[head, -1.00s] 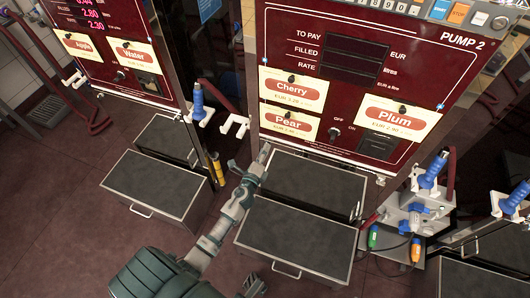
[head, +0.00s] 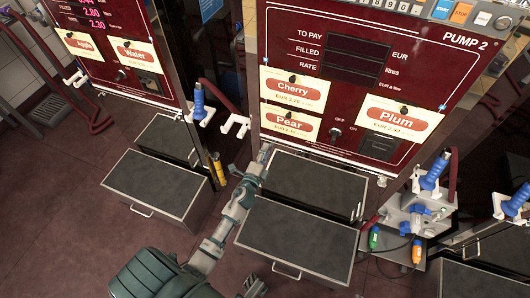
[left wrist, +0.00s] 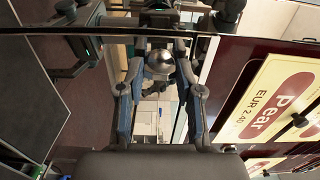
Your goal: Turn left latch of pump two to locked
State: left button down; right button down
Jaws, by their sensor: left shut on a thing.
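Pump two's dark red front panel (head: 424,64) carries Cherry, Pear and Plum labels. My left gripper (head: 264,152) is at the panel's lower left corner, below and left of the Pear label (head: 290,123). It is shut on the left latch there, which the fingers hide in the head view. In the left wrist view the fingers (left wrist: 161,48) close around a rounded silver part, seemingly the latch (left wrist: 160,64); its exact angle is unclear. The small silver right latch (head: 381,181) shows at the panel's lower right. A dark jointed part at the bottom of the head view may be my right gripper (head: 253,287).
A grey drawer box (head: 298,240) with a stepped top stands below the panel, close to my left forearm. A blue-handled nozzle (head: 434,170) and grey box are at right. Another pump (head: 108,48) stands at left. Floor at lower left is clear.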

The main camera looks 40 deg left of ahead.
pick_arm(q)
jog(key=shift+f, duration=0.2)
jog(key=c, duration=0.8)
grip_release()
jog(key=shift+o, duration=0.2)
jog(key=shift+s, duration=0.1)
jog(key=v, duration=1.1)
jog(key=shift+s, duration=0.35)
jog(key=shift+d+f, duration=0.1)
